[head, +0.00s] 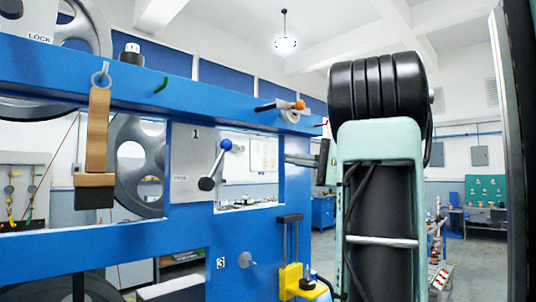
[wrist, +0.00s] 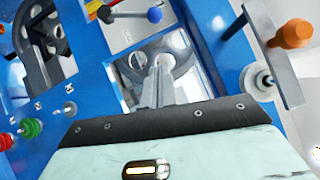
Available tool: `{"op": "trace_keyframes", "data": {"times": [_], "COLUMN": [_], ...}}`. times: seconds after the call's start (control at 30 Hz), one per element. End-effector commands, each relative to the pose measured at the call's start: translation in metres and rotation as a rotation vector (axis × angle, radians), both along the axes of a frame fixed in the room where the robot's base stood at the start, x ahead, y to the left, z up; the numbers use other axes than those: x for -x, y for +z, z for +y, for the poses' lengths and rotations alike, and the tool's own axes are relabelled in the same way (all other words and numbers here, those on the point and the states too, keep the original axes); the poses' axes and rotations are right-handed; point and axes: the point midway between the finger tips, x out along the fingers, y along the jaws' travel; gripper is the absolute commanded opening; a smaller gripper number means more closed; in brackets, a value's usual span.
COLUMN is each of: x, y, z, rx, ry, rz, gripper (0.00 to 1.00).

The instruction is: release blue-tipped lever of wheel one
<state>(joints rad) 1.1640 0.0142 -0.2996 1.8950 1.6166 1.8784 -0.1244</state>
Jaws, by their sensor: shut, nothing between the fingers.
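The blue-tipped lever (head: 226,145) stands tilted up to the right from its dark hub in the head view, beside the plate marked 1 (head: 196,134). A spoked wheel (head: 128,185) is partly visible behind the blue frame. In the wrist view the lever's blue ball (wrist: 155,15) is near the top edge, beyond my fingers. My gripper (wrist: 163,62) is shut and empty, pointing toward the frame and apart from the lever. In the head view my gripper (head: 296,159) is right of the lever, partly hidden by my arm.
The blue frame (head: 200,236) fills the left. An orange-tipped lever (head: 299,105) sticks out from the upper beam, and is close at right in the wrist view (wrist: 291,33). A wooden-handled hanging part (head: 98,130) is at left.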

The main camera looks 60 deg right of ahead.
Motion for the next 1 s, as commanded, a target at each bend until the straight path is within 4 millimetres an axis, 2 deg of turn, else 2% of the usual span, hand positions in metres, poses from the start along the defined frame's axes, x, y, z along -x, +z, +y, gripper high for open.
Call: {"op": "trace_keyframes", "data": {"times": [0.5, 0.7, 1.0], "x": [-0.089, -0.097, -0.100], "y": [0.019, 0.024, 0.022], "z": [0.039, 0.063, 0.072], "rx": [-0.002, 0.000, 0.000], "ry": [0.004, 0.002, 0.001], "rz": [0.001, 0.001, 0.001], "gripper": [0.00, 0.00, 0.00]}}
